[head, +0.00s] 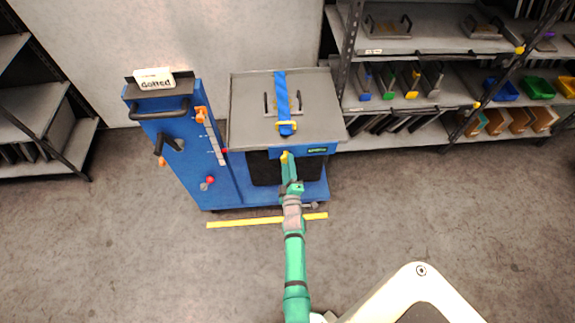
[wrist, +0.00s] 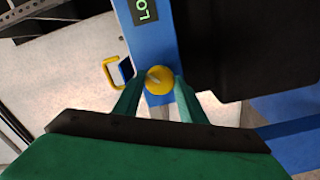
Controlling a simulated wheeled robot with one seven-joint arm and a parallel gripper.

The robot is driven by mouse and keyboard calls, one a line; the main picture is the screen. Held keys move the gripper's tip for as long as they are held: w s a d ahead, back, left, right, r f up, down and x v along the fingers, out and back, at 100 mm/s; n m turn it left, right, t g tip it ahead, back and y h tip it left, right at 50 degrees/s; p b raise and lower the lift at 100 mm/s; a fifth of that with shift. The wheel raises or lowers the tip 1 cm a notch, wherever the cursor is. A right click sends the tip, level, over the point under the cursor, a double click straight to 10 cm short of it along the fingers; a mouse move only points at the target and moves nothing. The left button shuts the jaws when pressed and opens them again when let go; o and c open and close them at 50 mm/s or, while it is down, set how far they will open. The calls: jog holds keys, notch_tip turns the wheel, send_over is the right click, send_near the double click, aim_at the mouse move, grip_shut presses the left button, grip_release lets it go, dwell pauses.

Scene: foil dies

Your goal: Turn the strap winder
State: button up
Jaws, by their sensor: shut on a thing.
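The strap winder shows as a round yellow knob (wrist: 159,80) with a pale pointer line on its face, on the blue front of the cart, in the wrist view. My gripper (wrist: 157,88) has its two green fingers on either side of the knob and is shut on it. In the head view my gripper (head: 287,160) reaches the cart front, just below the blue strap (head: 282,92). The strap runs over the grey plate (head: 245,120) to a yellow buckle (head: 291,126), also seen in the wrist view (wrist: 112,73). The fingers partly hide the knob in the head view.
A blue upright panel (head: 180,150) with a black handle, an orange slider and a red knob stands left of the plate. A small display (wrist: 144,10) with green letters sits by the knob. Shelves (head: 400,98) with bins stand at the right. The floor in front is mostly clear.

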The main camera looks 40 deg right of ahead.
jog(key=shift+n, duration=0.3)
jog(key=o, duration=1.1)
jog(key=shift+c, duration=0.2)
jog(key=v, duration=1)
jog(key=shift+s+a, duration=0.2)
jog(key=shift+s, duration=0.1)
jog(key=shift+c, duration=0.2)
